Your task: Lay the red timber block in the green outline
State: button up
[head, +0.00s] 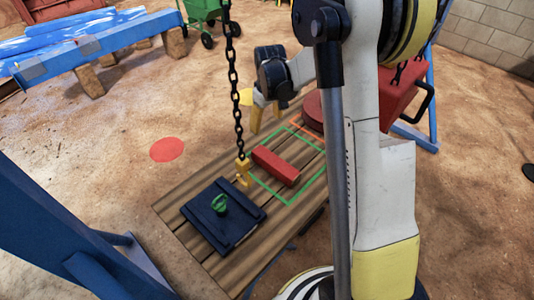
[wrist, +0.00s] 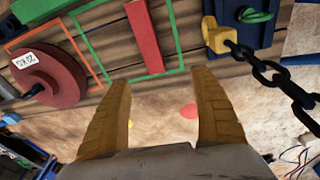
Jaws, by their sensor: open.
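The red timber block (head: 275,166) lies flat on the wooden plank platform, within the green outline (head: 268,190). One end is close to the outline's edge nearest my gripper; I cannot tell if it touches. My gripper (head: 264,118) is open and empty, beyond the block's near end in the wrist view. Its two yellow fingers (wrist: 163,86) are apart with nothing between them, clear of the block.
A yellow hook (head: 243,170) hangs on a black chain close to the block. A dark blue plate (head: 210,222) with a green ring lies beside the outline. A red 20 KG disc (wrist: 48,75) sits by an orange outline. Ground with a red spot (head: 167,149) is clear.

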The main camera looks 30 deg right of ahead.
jog(key=s+a+r+m+t, duration=0.1)
jog(key=s+a+r+t, duration=0.1)
jog(key=s+a+r, duration=0.5)
jog(key=s+a+r+m+t, duration=0.1)
jog(key=s+a+r+t, duration=0.15)
jog(key=s+r, duration=0.75)
jog(key=s+a+f+m, duration=0.1)
jog(key=s+a, duration=0.2)
jog(key=s, duration=0.5)
jog(key=shift+s+a+t, duration=0.2)
jog(key=shift+a+t, duration=0.1)
jog(key=shift+t, duration=0.15)
jog(key=shift+d, duration=0.1)
